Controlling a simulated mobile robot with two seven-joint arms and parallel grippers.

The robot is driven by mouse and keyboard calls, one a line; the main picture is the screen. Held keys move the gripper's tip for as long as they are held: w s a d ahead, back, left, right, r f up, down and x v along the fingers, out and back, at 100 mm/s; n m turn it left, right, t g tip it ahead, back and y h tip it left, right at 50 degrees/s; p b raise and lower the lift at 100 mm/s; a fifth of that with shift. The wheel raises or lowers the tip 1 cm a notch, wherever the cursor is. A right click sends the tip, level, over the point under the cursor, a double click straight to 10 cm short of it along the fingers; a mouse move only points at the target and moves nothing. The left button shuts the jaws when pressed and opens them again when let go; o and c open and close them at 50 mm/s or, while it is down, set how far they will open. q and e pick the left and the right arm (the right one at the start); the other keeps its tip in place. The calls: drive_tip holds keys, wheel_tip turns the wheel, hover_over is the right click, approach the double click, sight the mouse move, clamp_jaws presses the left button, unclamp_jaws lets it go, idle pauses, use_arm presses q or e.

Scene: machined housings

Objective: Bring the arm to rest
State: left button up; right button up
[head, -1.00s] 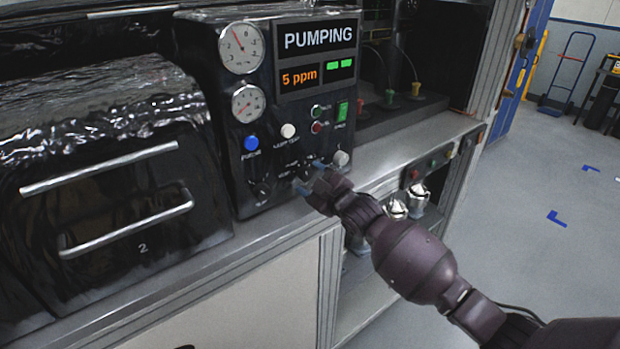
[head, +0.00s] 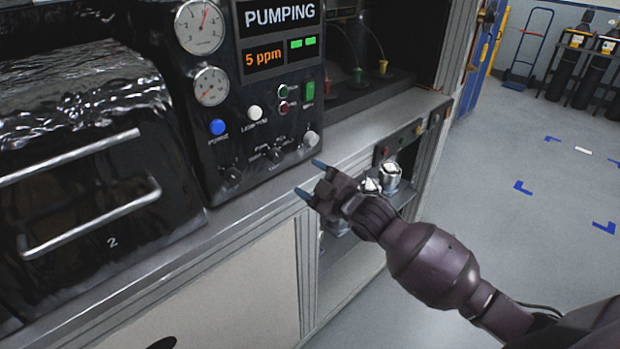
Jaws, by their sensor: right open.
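My right arm (head: 430,262) comes in from the lower right. Its right gripper (head: 311,178) is open, with two blue-tipped fingers apart and nothing between them. It is in front of the bench edge, below and right of the control panel (head: 236,130), and looks apart from the panel's knobs. The panel display (head: 280,14) reads PUMPING and 5 ppm, with two green bars lit. The black selector knob (head: 274,155) stands clear of the fingers. My left gripper is not in view.
A black housing marked 2 with metal handles (head: 95,215) stands at left. The grey bench edge (head: 240,212) runs below the panel. Silver fittings (head: 390,175) sit on the lower shelf behind my gripper. Open floor (head: 530,240) lies to the right, with gas cylinders (head: 572,70) beyond.

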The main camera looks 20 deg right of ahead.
idle(0.3)
drive_tip(key=s+d+f+m+g+h, duration=0.2)
drive_tip(key=s+f+m, duration=0.4)
drive_tip(key=s+f, duration=0.6)
drive_tip(key=s+d+f+m+g+h, duration=0.1)
drive_tip(key=s+f+m+g+h, duration=0.2)
drive_tip(key=s+f, duration=0.9)
drive_tip(key=s+m+h, duration=0.1)
drive_tip(key=s+m, duration=0.2)
drive_tip(key=shift+d+f, duration=0.2)
drive_tip(key=shift+d, duration=0.2)
idle(2.0)
